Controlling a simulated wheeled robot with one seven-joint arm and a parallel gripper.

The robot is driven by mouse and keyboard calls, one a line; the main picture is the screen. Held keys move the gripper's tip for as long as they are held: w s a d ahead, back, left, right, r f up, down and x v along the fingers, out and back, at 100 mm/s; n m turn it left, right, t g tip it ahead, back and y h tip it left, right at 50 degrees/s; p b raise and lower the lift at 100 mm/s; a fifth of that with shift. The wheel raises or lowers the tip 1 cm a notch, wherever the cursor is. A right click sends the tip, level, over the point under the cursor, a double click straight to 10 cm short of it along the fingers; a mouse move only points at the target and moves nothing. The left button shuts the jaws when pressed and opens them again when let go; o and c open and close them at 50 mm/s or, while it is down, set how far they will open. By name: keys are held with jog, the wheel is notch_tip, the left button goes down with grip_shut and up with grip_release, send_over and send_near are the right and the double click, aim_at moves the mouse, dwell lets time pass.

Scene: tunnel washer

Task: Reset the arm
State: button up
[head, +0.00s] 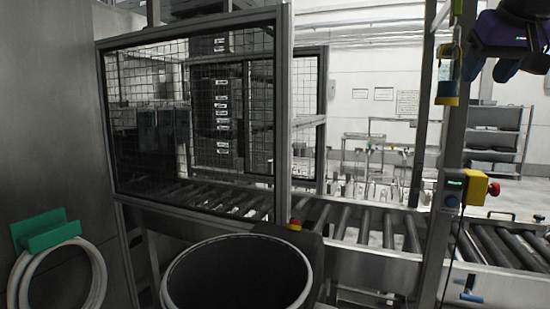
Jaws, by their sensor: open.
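My gripper does not show in the head view, and I cannot make out any part of my arm for certain. The picture shows neither where the gripper is nor what it is near.
A dark round bin (180,274) stands open at the bottom centre. Behind it are a mesh guard (108,85) and a roller conveyor (352,222). A post (437,215) carries a yellow switch box (476,188). Dark purple gloves (505,35) hang upper right. A coiled hose (97,275) hangs left.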

jog(key=s+a+f+n+g, duration=0.1)
jog(key=s+a+f, duration=0.2)
jog(key=s+f, duration=0.6)
jog(key=s+a+f+g+y, duration=0.1)
jog(key=s+a+f+g, duration=0.1)
jog(key=s+f, duration=0.7)
notch_tip(320, 180, down, 8)
jog(key=shift+a+r+n, duration=0.25)
jog(key=shift+a+n, duration=0.15)
jog(key=shift+a, duration=0.15)
